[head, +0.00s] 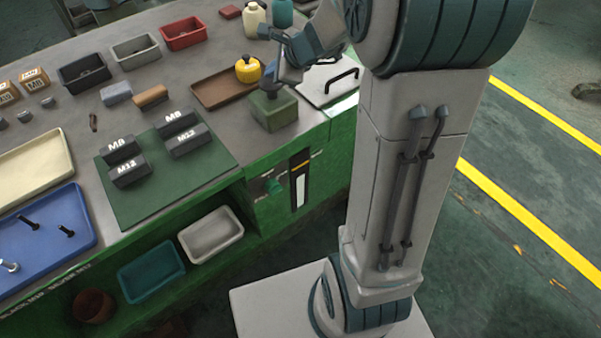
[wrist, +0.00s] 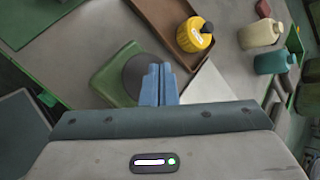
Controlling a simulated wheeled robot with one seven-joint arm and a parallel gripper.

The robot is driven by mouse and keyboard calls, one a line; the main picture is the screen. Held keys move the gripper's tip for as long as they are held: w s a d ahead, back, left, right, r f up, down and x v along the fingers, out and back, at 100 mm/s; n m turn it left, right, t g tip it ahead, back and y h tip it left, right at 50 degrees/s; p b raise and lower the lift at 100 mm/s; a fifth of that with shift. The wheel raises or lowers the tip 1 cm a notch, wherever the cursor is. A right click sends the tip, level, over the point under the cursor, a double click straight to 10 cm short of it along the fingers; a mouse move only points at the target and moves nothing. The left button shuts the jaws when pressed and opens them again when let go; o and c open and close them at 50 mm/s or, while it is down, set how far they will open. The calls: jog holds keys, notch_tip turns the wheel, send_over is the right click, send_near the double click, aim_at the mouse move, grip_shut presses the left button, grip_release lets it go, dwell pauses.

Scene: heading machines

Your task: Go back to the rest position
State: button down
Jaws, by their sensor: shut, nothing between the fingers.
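My gripper (wrist: 159,85) shows in the wrist view with its blue fingers shut together and nothing between them. It is over or near a green block with a dark round top (wrist: 122,78); I cannot tell the exact gap. In the head view my gripper (head: 283,78) is above the same green block (head: 274,110), at the right end of the bench. The arm rises from my base at the right and bends over to the bench. Part of the gripper is hard to make out there.
A brown tray (head: 215,94) with a yellow pot (head: 248,70) is beside the green block. Bottles (head: 255,22) stand behind. A white plate with a black handle (head: 341,80) lies to the right. Black blocks marked M8 and M12 sit on a green mat (head: 205,157). The right floor is open.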

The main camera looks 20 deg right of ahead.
dwell(0.3)
jog(key=s+r+n+g+h, duration=0.1)
jog(key=s+n+g+h, duration=0.3)
jog(key=s+n, duration=1.7)
jog(key=s, duration=0.6)
jog(key=shift+a+r+g+h, duration=0.3)
jog(key=shift+g, duration=0.1)
dwell(0.5)
